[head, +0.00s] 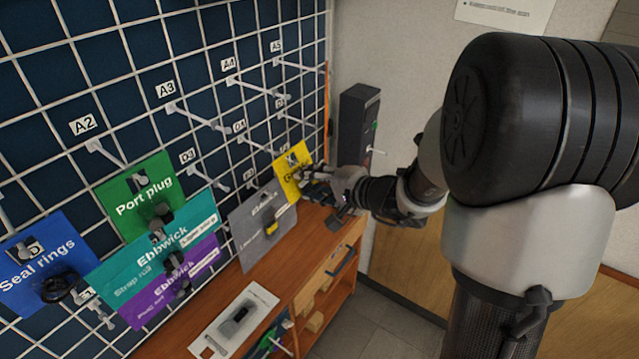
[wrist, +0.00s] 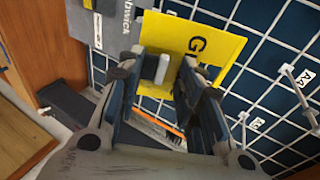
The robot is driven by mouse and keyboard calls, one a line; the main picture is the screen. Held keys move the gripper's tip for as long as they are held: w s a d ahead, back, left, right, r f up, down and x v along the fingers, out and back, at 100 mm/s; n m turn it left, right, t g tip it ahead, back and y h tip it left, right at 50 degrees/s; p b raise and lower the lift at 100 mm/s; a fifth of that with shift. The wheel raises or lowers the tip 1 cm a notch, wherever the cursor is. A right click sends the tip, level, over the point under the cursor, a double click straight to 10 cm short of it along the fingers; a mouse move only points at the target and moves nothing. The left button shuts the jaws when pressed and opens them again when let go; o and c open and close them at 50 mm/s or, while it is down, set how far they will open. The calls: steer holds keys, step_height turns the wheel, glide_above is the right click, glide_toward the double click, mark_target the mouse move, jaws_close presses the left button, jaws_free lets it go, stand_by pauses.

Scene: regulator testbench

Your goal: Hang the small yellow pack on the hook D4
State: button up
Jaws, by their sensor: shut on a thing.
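The small yellow pack (head: 292,171) is a flat yellow card with dark lettering. My gripper (head: 308,175) is shut on it and holds it in front of the grid wall, at the right end. In the wrist view the yellow pack (wrist: 222,44) lies beyond the fingers of my gripper (wrist: 163,75), with a small grey cylinder between them. The label of hook D4 (head: 239,126) shows on the grid left of the pack. Its hook (head: 258,148) sticks out below the label and looks empty. I cannot tell the gap between the pack's hole and the hook tip.
A grey Ebbwick pack (head: 262,222) hangs below and left of the yellow pack. Green (head: 137,197), teal and purple packs and a blue Seal rings pack (head: 40,262) hang further left. Other hooks stick out nearby. A wooden bench (head: 300,262) runs below; a dark box (head: 357,115) is right.

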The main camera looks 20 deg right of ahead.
steer(key=w+a+f, duration=0.1)
steer(key=w+a, duration=0.2)
steer(key=w, duration=0.2)
steer(key=shift+a+b, duration=0.35)
steer(key=shift+b, duration=0.1)
stand_by(0.3)
stand_by(0.3)
stand_by(0.5)
steer(key=o, duration=1.2)
steer(key=shift+o, duration=0.2)
